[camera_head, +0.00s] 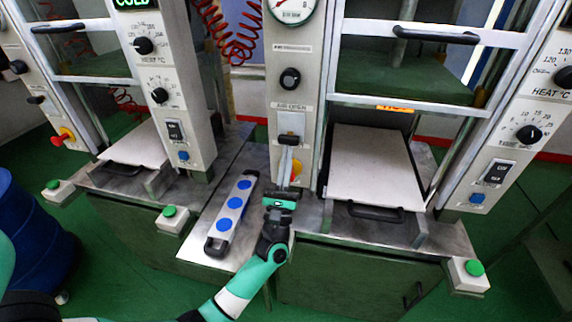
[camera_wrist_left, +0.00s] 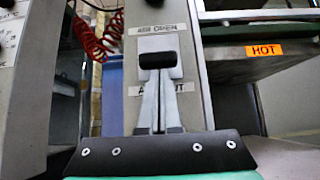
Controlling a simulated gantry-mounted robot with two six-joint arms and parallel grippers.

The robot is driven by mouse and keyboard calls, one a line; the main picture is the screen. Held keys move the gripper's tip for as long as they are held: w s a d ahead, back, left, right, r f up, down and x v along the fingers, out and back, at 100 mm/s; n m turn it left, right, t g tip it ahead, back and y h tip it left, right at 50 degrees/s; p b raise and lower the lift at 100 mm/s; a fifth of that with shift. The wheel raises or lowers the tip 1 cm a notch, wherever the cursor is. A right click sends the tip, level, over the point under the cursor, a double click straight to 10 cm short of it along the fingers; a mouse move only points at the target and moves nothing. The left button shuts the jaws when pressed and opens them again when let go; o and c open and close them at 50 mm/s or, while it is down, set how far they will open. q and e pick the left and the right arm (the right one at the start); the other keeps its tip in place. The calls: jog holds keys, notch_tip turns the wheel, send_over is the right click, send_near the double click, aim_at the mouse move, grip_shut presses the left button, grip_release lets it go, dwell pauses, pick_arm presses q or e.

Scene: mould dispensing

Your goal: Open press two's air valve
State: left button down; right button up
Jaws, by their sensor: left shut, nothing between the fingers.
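Press two's air valve (camera_head: 291,121) is a pale plate with a lever on the grey panel below the gauge. In the left wrist view, the black handle (camera_wrist_left: 157,61) lies level, nearer the "AIR OPEN" label (camera_wrist_left: 157,28) than the lower label. That lower label (camera_wrist_left: 142,88) is partly covered by my fingers. My left gripper (camera_head: 286,150) is shut and empty, pointing up the panel. In the left wrist view, its fingertips (camera_wrist_left: 158,80) are just under the handle; I cannot tell whether they touch it. My right gripper is not in view.
A red and yellow knob (camera_head: 296,170) sits close beside my fingers. A black dial (camera_head: 290,78) and a gauge (camera_head: 293,8) are above the valve.

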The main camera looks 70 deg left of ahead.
pick_arm(q)
notch_tip(320, 180, up, 5)
jog(key=p, duration=0.2)
jog(key=shift+f+p, duration=0.1)
jog(key=shift+p, duration=0.25)
jog(key=shift+d, duration=0.1)
jog(key=shift+f, duration=0.1)
jog(key=b, duration=0.6)
send_near(287, 143)
jog(key=d, duration=0.1)
jog(key=shift+s+r, duration=0.2)
jog(key=shift+r, duration=0.05)
